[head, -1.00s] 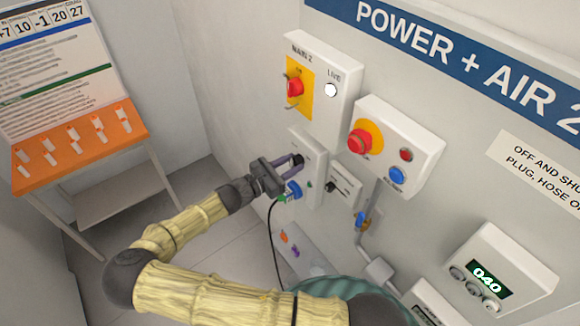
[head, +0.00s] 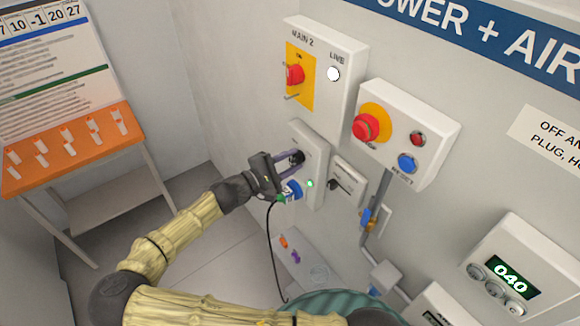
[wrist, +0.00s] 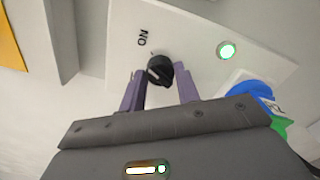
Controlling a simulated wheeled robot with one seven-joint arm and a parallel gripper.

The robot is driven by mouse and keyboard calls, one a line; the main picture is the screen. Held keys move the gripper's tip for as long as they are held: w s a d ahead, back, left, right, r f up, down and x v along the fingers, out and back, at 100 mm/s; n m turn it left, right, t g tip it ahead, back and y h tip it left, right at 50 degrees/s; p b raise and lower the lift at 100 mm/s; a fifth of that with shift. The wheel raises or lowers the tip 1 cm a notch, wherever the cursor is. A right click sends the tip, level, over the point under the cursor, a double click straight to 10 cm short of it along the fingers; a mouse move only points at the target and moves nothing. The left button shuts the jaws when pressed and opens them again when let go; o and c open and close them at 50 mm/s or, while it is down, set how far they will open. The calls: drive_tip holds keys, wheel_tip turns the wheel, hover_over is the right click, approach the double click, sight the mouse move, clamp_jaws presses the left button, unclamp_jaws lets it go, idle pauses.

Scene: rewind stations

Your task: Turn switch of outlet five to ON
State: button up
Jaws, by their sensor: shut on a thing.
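The outlet box (head: 314,145) is a pale box on the wall below the MAIN 2 box. Its black rotary switch (wrist: 159,66) sits between the two purple fingers of my gripper (wrist: 160,82) in the wrist view, and the jaws are shut on it. A green lamp (wrist: 228,50) on the box is lit. In the head view, my gripper (head: 291,161) reaches the switch (head: 298,156) from the left. A blue plug (head: 292,190) sits just below it. The outlet's number is not readable.
The MAIN 2 box (head: 341,60) with a red knob is above. A box with a red button (head: 420,125) is to the right, beside a small switch unit (head: 346,186). A black cable (head: 271,235) hangs below the plug. An orange-topped table (head: 75,150) stands left.

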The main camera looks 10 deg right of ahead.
drive_tip(key=m+b, duration=0.2)
drive_tip(key=m, duration=0.1)
drive_tip(key=shift+f, duration=0.1)
drive_tip(key=shift+m, duration=0.4)
drive_tip(key=o, duration=1)
drive_tip(key=b+v, duration=0.4)
drive_tip(key=v, duration=1.3)
drive_tip(key=shift+a+b, duration=0.25)
drive_tip(key=shift+b, duration=0.15)
